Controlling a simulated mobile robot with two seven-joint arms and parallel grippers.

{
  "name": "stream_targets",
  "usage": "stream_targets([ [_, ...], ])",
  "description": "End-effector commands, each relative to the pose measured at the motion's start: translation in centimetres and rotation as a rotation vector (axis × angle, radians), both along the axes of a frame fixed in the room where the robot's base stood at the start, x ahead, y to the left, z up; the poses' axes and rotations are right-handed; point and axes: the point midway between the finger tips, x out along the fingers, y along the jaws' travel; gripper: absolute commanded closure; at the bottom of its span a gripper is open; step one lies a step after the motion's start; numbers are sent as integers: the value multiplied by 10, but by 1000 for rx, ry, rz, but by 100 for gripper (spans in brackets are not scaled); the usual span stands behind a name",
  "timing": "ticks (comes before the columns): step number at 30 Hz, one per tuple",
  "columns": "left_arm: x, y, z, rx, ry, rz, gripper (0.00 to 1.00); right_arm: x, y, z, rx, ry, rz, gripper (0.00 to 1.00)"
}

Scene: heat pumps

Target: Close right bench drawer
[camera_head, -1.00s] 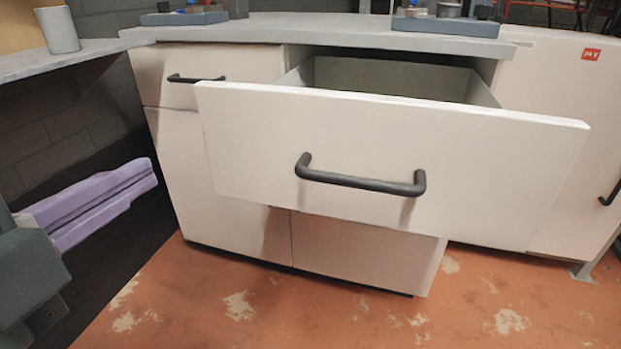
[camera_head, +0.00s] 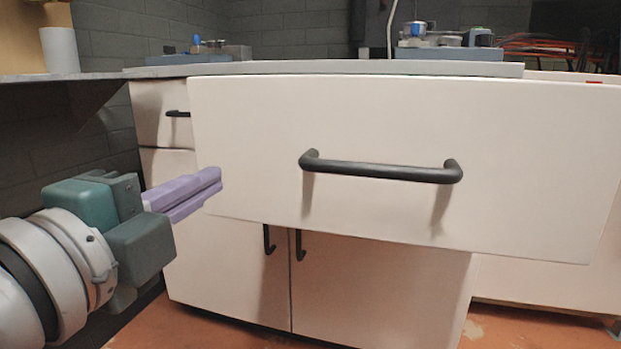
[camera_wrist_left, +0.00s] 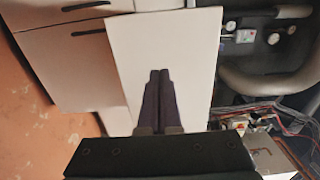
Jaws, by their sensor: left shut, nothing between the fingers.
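The right bench drawer has a wide white front (camera_head: 400,120) with a dark bar handle (camera_head: 382,170). Its front stands forward of the cabinet and hides its inside from the head view. My left gripper (camera_head: 217,178) has purple fingers that are shut and empty. Its tips are at the drawer front's lower left edge in the head view; I cannot tell whether they touch it. In the left wrist view the shut fingers (camera_wrist_left: 160,75) point toward a white panel (camera_wrist_left: 185,50), seemingly the drawer front. My right gripper is not in view.
The bench top (camera_head: 330,70) carries small devices (camera_head: 450,45) at the back. Left of the drawer is a smaller drawer (camera_head: 160,110) with a dark handle, and cabinet doors (camera_head: 370,285) are below. A side counter (camera_head: 60,77) with a white cup (camera_head: 60,50) stands left.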

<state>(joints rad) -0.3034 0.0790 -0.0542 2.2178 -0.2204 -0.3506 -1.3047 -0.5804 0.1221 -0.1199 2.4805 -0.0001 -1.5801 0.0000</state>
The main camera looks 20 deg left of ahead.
Motion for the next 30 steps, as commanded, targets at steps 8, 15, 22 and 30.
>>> stream_targets([
  [8, 43, 0, -2, 0, -2, 0, 100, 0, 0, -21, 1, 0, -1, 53],
  [15, 55, 0, -1, 0, 2, 0, 100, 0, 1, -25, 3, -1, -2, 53],
  [22, 56, 0, -1, 0, 2, 0, 100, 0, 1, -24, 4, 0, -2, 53],
  [30, 61, 0, 1, -1, 0, 0, 100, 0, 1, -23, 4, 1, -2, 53],
])
